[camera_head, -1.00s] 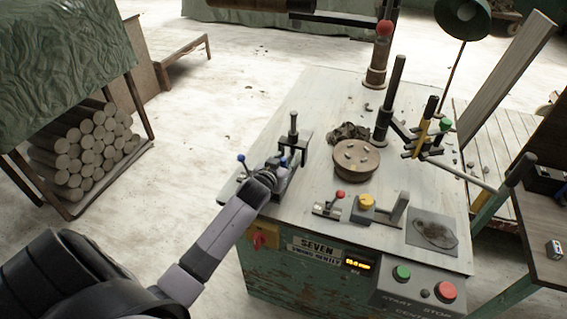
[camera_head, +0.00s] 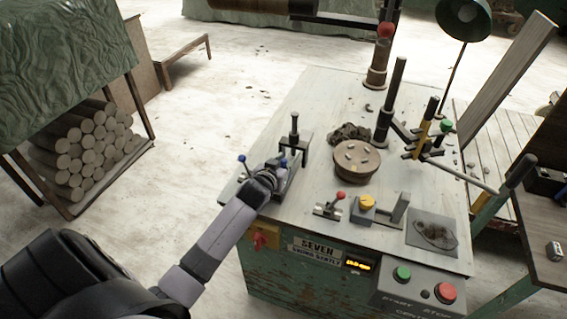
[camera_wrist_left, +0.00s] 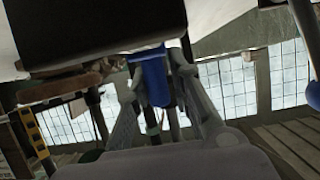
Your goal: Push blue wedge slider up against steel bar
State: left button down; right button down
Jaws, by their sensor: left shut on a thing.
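My left gripper (camera_head: 266,177) reaches in from the left to the black clamp fixture (camera_head: 297,146) at the table's left corner. In the left wrist view its fingers stand on both sides of a blue block (camera_wrist_left: 152,78), which looks like the blue wedge slider, and are shut on it. A large dark block (camera_wrist_left: 105,28) hangs across the top of that view. In the head view the gripper hides most of the slider. A grey bar (camera_head: 291,181) runs along the fixture beside the gripper; whether the slider touches it cannot be told. My right gripper is not seen.
A blue ball knob (camera_head: 241,158) stands just left of the gripper. The button panel (camera_head: 416,285) is at the front edge.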

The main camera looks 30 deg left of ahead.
pick_arm(q)
jog(key=shift+d+r, duration=0.1)
jog(key=shift+d, duration=0.2)
jog(key=c, duration=1.5)
grip_release()
jog(key=shift+d, duration=0.1)
jog(key=shift+c, duration=0.2)
jog(key=shift+s, duration=0.15)
jog(key=v, duration=1.1)
jog(key=shift+s, duration=0.35)
